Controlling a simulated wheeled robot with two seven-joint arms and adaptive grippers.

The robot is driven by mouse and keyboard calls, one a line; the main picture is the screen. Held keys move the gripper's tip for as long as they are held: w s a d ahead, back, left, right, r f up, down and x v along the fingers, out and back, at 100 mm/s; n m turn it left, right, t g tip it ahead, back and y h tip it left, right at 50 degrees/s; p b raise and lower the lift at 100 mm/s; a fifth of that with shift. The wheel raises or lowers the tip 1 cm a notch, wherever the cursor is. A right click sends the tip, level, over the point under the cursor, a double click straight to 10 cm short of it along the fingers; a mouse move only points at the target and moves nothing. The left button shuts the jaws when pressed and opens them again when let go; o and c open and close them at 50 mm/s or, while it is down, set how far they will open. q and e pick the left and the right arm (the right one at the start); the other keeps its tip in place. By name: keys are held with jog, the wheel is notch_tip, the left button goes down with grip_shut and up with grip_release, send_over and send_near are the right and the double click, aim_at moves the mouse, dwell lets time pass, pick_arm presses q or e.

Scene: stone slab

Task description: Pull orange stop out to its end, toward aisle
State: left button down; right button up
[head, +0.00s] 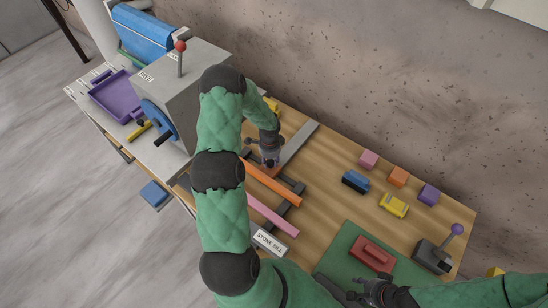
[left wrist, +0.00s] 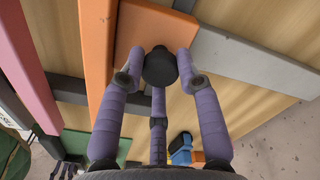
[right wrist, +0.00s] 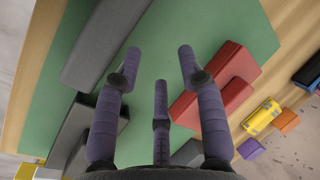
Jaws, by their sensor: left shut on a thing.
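The orange stop (left wrist: 150,28) is a flat orange piece with a black knob (left wrist: 160,68) standing on it, in the left wrist view. My left gripper (left wrist: 160,72) has its purple fingers closed around that knob. An orange bar (left wrist: 97,50) lies right beside the stop; it also shows in the head view (head: 280,187). In the head view my left gripper (head: 268,156) and arm hide most of the stop. My right gripper (head: 372,290) is over the green mat at the front right. In the right wrist view its fingers (right wrist: 160,65) are spread and empty.
Dark rails (head: 291,203) run under the orange bar and a pink bar (head: 272,216). A grey strip (head: 298,142) lies behind. A red block (head: 373,253) is on the green mat (head: 343,240). Small coloured blocks and a purple-knobbed lever (head: 457,229) stand right; a grey machine (head: 195,75) stands left.

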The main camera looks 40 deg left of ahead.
aim_at(269, 163)
pick_arm(q)
jog(key=shift+s+f, duration=0.1)
jog(key=shift+s, duration=0.15)
jog(key=c, duration=0.9)
grip_release()
jog(key=shift+s, duration=0.1)
jog(key=shift+w+r, duration=0.2)
jog(key=shift+r, duration=0.45)
notch_tip(269, 163, up, 11)
jog(key=shift+s+f, duration=0.1)
jog(key=shift+s, duration=0.05)
